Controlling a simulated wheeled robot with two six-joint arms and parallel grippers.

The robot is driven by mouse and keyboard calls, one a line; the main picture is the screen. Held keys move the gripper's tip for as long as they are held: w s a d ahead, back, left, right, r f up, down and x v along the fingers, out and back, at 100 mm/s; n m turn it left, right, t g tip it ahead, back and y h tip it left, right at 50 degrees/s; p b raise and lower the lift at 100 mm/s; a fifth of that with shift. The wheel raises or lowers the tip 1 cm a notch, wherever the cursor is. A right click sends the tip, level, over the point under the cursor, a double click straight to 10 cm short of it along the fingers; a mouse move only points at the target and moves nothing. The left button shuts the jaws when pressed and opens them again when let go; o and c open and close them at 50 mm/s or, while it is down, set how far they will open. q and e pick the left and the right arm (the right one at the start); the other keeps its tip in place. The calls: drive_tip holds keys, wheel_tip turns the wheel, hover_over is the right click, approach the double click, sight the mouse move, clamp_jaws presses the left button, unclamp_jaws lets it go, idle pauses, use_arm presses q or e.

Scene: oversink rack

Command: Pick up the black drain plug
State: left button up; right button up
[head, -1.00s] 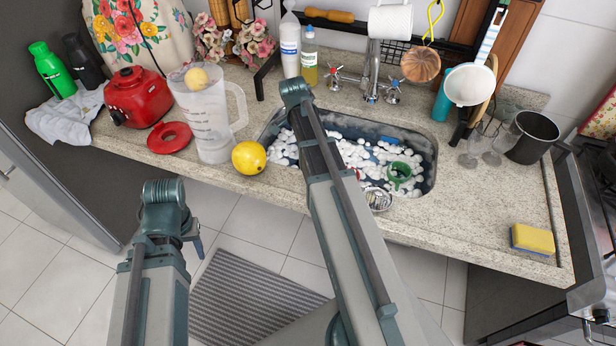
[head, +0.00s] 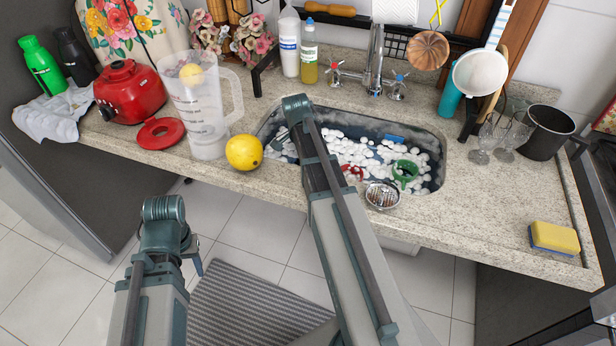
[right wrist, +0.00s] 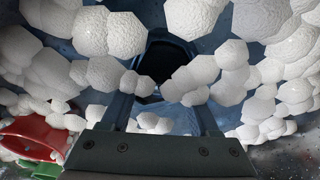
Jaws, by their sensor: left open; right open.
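A black, rounded thing (right wrist: 160,62), which looks like the drain plug, lies among white foam balls in the right wrist view. My right gripper (right wrist: 166,92) is open, with the dark thing straight ahead between its fingers. Foam partly covers it, and I cannot tell whether the fingers touch it. In the head view, my right arm reaches over the sink (head: 436,160), and the plug cannot be made out. My left gripper (head: 197,264) is open and empty, low in front of the counter.
White foam balls (head: 350,150) fill much of the sink, with a green item (head: 405,171) and a red item (head: 353,172) among them. A metal strainer (head: 382,195) is at the sink's front edge. A yellow fruit (head: 244,152) and clear jug (head: 203,110) stand left.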

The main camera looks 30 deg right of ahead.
drive_tip(key=shift+f, duration=0.1)
drive_tip(key=shift+c, duration=0.2)
clamp_jaws()
idle(0.4)
wheel_tip(320, 180, up, 10)
drive_tip(key=p, duration=1)
